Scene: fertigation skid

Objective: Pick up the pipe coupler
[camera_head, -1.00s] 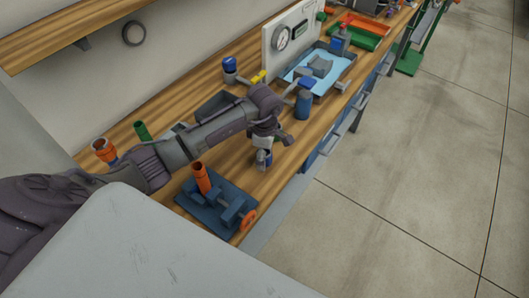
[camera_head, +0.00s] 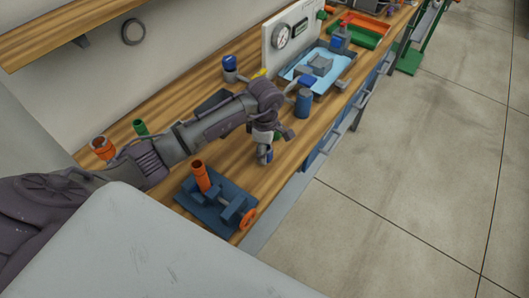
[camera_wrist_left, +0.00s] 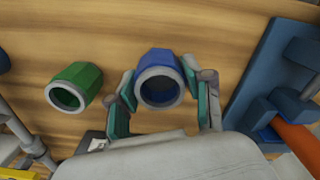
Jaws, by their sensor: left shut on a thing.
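The blue pipe coupler (camera_wrist_left: 157,60), a short hollow piece with a grey rim, is between the fingers of my left gripper (camera_wrist_left: 163,95) in the left wrist view. The gripper is shut on it, a finger on each side. In the head view my left gripper (camera_head: 266,138) points down over the bench, and the coupler (camera_head: 264,154) shows below it, partly hidden. I cannot tell whether the coupler is clear of the wood. My right gripper is not in view.
A green hollow piece (camera_wrist_left: 85,75) stands close beside the coupler. A blue fixture (camera_head: 220,208) with an upright orange pipe (camera_head: 201,177) and orange handwheel sits near the bench's front edge. A blue cylinder (camera_head: 303,104) and a blue-lined tray (camera_head: 340,75) are farther along.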

